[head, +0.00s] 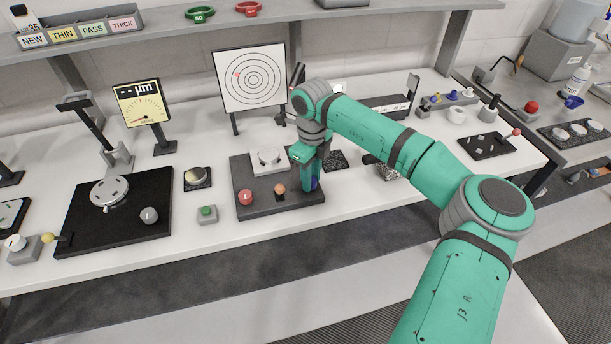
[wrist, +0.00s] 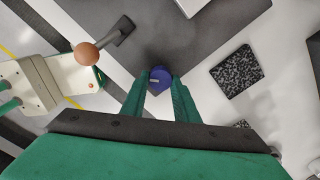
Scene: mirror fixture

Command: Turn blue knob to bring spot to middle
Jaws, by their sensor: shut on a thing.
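The blue knob (wrist: 160,78) sits between the two fingertips of my gripper (wrist: 159,90) in the wrist view. My gripper is shut on it. In the head view my gripper (head: 312,180) points down at the right front corner of the dark mirror fixture plate, and a sliver of the blue knob (head: 315,184) shows beside the fingers. The target screen (head: 251,78) with concentric rings stands behind the fixture. A small red spot (head: 237,75) lies left of the rings' centre and slightly above it.
A green button box (head: 207,214) stands left of the plate. A dial gauge (head: 142,104) stands at back left. A speckled block (head: 335,160) lies right of my gripper.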

